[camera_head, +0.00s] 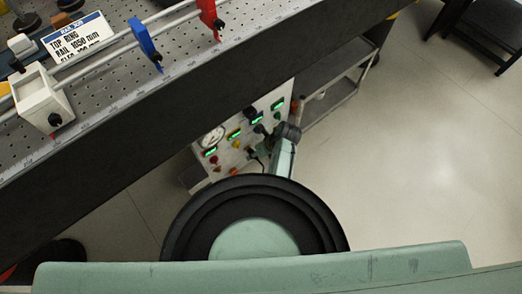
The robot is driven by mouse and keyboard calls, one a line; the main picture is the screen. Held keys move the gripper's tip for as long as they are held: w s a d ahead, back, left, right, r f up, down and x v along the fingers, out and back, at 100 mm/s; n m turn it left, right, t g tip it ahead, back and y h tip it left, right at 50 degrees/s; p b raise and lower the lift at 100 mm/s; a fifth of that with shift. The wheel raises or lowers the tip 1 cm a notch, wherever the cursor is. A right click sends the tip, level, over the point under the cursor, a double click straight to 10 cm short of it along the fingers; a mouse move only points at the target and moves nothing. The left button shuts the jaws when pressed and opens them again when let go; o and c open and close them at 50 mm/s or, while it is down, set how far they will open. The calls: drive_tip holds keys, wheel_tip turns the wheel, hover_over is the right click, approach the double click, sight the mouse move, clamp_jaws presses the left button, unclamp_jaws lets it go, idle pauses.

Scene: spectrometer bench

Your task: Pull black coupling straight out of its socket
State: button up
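My arm reaches down from my body toward an upright instrument panel (222,141) below the bench. The dark end of the arm, with what looks like my gripper (266,133), is close to the panel's right part. It is small and partly hidden by the wrist, so I cannot tell whether its fingers are open or shut, or whether it touches anything. Small dark fittings and a short black cable show on the panel near it. I cannot tell which of them is the black coupling, or see its socket clearly.
The panel carries a round gauge (212,136), several green displays and coloured knobs. Above it runs the perforated bench (115,72) with a rail, a blue holder (146,45), a red holder (209,17) and a white block (42,97). A grey cart (335,97) stands right.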

drive_tip(key=shift+w+a+f, duration=0.1)
drive_tip(key=shift+a+f, duration=0.05)
drive_tip(key=shift+f, duration=0.15)
drive_tip(key=shift+c, duration=0.4)
clamp_jaws()
